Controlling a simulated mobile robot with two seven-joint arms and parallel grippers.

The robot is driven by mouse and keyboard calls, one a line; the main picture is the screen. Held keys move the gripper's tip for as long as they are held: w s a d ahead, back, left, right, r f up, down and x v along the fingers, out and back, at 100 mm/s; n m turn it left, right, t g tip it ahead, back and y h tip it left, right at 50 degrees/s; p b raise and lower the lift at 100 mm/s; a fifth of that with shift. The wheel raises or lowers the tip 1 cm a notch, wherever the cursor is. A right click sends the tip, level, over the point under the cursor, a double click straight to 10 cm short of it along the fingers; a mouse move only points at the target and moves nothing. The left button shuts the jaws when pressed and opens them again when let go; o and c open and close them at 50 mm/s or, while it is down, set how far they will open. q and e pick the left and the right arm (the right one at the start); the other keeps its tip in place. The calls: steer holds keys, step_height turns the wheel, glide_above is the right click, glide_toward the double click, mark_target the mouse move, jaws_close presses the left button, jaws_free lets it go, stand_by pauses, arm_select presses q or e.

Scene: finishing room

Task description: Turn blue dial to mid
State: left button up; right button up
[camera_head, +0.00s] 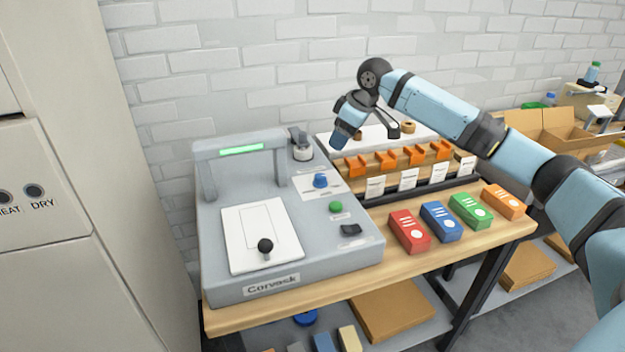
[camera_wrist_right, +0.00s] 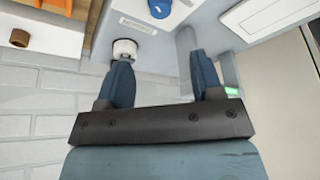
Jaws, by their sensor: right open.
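The blue dial (camera_head: 320,180) sits on a white label plate on top of the grey Corvask machine (camera_head: 330,259). Its pointer direction is too small to tell. The dial also shows at the top edge of the right wrist view (camera_wrist_right: 160,7), partly cut off. My right gripper (camera_head: 341,136) is above and behind the dial, near the machine's back right corner, apart from the dial. In the right wrist view its two fingers (camera_wrist_right: 161,58) are spread with nothing between them. My left gripper is not in view.
A pale round knob (camera_head: 303,153) stands behind the dial; one finger overlaps it in the wrist view. A green button (camera_head: 336,207), a black switch (camera_head: 351,230) and a black-knobbed lever (camera_head: 265,246) are nearby. Several coloured boxes (camera_head: 440,222) and an orange-clip rack (camera_head: 385,160) stand right.

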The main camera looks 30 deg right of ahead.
mark_target(322, 175)
steer(key=b+x, duration=0.1)
steer(key=x, duration=1.1)
steer(key=shift+f, duration=0.2)
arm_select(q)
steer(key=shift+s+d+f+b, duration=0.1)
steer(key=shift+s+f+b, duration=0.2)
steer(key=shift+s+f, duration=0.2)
arm_select(e)
steer(key=shift+w+a+f, duration=0.15)
steer(key=shift+w+f, duration=0.05)
steer(key=shift+f, duration=0.45)
steer(key=shift+c, duration=0.4)
